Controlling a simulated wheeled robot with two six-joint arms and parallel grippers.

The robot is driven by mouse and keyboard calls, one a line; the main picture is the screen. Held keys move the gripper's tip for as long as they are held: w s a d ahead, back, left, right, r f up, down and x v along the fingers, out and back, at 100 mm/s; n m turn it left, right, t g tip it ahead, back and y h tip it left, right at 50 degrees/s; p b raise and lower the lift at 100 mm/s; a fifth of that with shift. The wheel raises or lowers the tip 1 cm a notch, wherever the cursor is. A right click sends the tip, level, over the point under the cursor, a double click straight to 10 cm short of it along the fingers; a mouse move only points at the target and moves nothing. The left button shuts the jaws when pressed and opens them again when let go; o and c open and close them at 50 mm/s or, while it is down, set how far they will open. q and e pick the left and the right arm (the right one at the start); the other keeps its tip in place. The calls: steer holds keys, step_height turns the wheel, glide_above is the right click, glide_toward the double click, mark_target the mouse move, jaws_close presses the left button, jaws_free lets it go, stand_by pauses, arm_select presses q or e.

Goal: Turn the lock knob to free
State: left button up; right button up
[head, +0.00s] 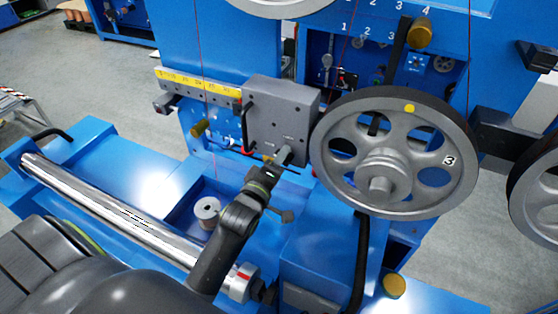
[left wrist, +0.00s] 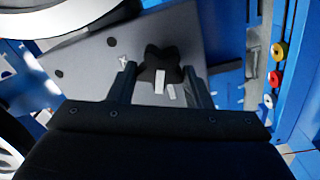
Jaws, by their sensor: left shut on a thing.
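The lock knob (left wrist: 165,60) is dark and lobed, with a white mark on its lower part, and it sits on a grey plate in the left wrist view. A second white mark is on the plate beside it. My left gripper (left wrist: 160,72) has a finger on each side of the knob and is shut on it. In the head view my left gripper (head: 272,168) reaches up to the lower part of the grey housing (head: 282,112). The knob is mostly hidden there, and the small labels are too blurred to read. My right gripper is not in view.
A large spoked wheel (head: 338,152) marked 3 stands close right of the housing. A yellow scale bar (head: 200,85) runs left of it. A steel roller (head: 120,215) lies at lower left, and a small metal spool (head: 208,208) sits in the blue tray. Thin red cords hang nearby.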

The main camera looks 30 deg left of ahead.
arm_select(q)
steer(key=shift+f+n, duration=0.1)
steer(key=shift+n, duration=2.1)
steer(key=o, duration=1)
steer(key=s+b, duration=0.6)
steer(key=s, duration=1.1)
steer(key=shift+s+d+b, duration=0.2)
steer(key=shift+d+b, duration=0.1)
steer(key=shift+d, duration=0.15)
